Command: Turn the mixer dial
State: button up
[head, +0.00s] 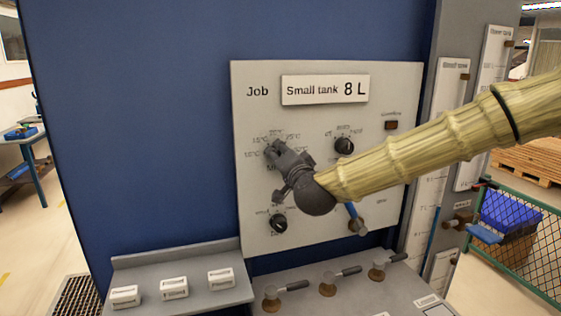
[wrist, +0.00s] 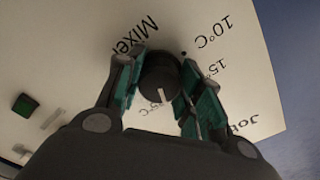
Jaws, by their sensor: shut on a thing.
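The mixer dial (wrist: 161,72) is a round black knob with a white pointer line on a pale panel. In the wrist view the word "Mixer" and temperature marks, including 10°C, are printed around it. The pointer faces the lower part of the picture, towards a partly hidden mark ending in 5°C. My gripper (wrist: 162,84) has its teal-padded fingers on either side of the dial and is shut on it. In the head view my gripper (head: 275,150) is at the panel's upper left and hides most of the dial.
The grey panel (head: 390,85) carries a "Job Small tank 8 L" sign (head: 325,89). Other black knobs sit to the right (head: 344,146) and below (head: 278,223). Several levers (head: 328,284) and white labelled blocks (head: 174,288) are on the ledges below. My arm crosses the panel's right side.

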jog(key=shift+f+n+b, duration=0.2)
jog(key=shift+n+b, duration=0.5)
jog(key=shift+n, duration=1.3)
jog(key=shift+c, duration=0.2)
jog(key=o, duration=1)
jog(key=shift+o, duration=0.2)
jog(key=shift+s+r, duration=0.1)
jog(key=shift+s, duration=0.05)
jog(key=v, duration=1.1)
jog(key=shift+s+d, duration=0.2)
jog(key=shift+s, duration=0.15)
